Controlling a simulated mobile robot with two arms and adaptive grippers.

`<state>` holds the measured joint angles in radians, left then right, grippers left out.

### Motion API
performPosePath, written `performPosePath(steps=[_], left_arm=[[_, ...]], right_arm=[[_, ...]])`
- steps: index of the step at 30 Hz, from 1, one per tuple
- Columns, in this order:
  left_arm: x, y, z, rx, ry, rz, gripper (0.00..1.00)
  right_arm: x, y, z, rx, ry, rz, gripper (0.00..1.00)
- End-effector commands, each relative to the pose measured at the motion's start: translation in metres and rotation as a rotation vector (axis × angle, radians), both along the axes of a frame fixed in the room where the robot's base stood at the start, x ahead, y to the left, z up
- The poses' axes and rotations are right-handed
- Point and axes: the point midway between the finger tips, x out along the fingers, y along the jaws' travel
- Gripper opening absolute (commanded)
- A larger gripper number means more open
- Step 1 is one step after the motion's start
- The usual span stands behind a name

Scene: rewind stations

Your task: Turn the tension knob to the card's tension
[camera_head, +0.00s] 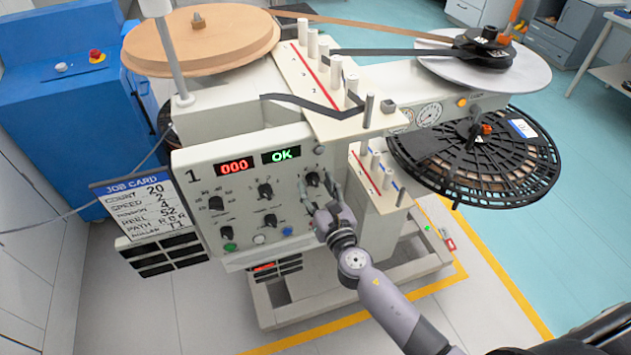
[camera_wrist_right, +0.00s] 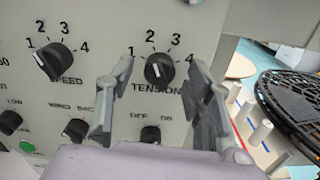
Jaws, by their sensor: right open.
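The black tension knob (camera_wrist_right: 159,69) sits on the cream panel above the word TENSION, with marks 1 to 4 around it. It has a pale pointer line; I cannot tell surely which number it marks. In the head view the knob (camera_head: 313,179) is at the panel's upper right. My right gripper (camera_wrist_right: 161,78) is open, one finger on each side of the knob in the wrist view; contact is not clear. In the head view the right gripper (camera_head: 322,196) is at the panel's right side. The job card (camera_head: 152,208) reads tension 4. My left gripper is not in view.
The speed knob (camera_wrist_right: 55,62) is left of the tension knob, and the off/on knob (camera_wrist_right: 151,134) is below it. The displays read 000 (camera_head: 235,167) and OK (camera_head: 281,155). A black slotted reel (camera_head: 437,158) stands to the right of the panel.

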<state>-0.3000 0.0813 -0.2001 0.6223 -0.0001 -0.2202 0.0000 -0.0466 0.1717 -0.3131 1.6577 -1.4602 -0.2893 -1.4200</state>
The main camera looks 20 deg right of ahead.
Motion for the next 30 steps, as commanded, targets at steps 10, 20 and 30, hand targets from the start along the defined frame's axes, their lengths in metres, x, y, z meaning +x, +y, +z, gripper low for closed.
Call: performPosePath(steps=[10,20,30], left_arm=[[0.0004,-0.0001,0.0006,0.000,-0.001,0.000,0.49],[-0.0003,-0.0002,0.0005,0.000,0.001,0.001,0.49],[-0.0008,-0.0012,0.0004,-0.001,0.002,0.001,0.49]], right_arm=[[0.0113,0.0005,-0.0001,0.001,0.000,0.001,0.48],[0.0110,0.0004,-0.0001,0.000,0.000,0.000,0.32],[0.0109,0.0004,0.0000,0.000,0.000,0.000,0.09]])
